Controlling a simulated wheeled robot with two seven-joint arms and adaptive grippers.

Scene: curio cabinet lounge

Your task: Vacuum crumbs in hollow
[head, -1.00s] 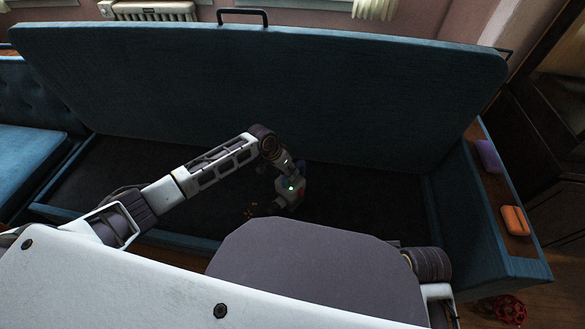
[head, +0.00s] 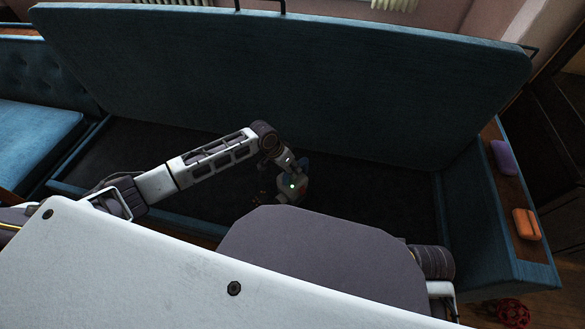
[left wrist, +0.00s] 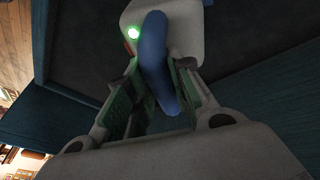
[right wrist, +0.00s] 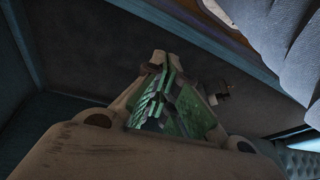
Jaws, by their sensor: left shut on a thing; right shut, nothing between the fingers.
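The hand-held vacuum (head: 294,190) has a pale body, a blue handle (left wrist: 157,65) and a lit green light. My left gripper (head: 286,166) is shut on the handle, as the left wrist view shows. The vacuum is inside the dark hollow (head: 190,150) of the opened blue bench; I cannot tell whether its nozzle touches the floor. My right gripper (right wrist: 165,85) is shut and empty in its wrist view, over the dark hollow. A small dark block-like thing (right wrist: 222,90) shows beyond its fingers, unclear. I cannot make out crumbs.
The blue padded lid (head: 280,80) stands raised behind the hollow. A purple item (head: 503,157) and an orange item (head: 526,224) lie on the wooden right armrest (head: 510,190). A red object (head: 513,312) is on the floor at lower right. My own body hides the hollow's near side.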

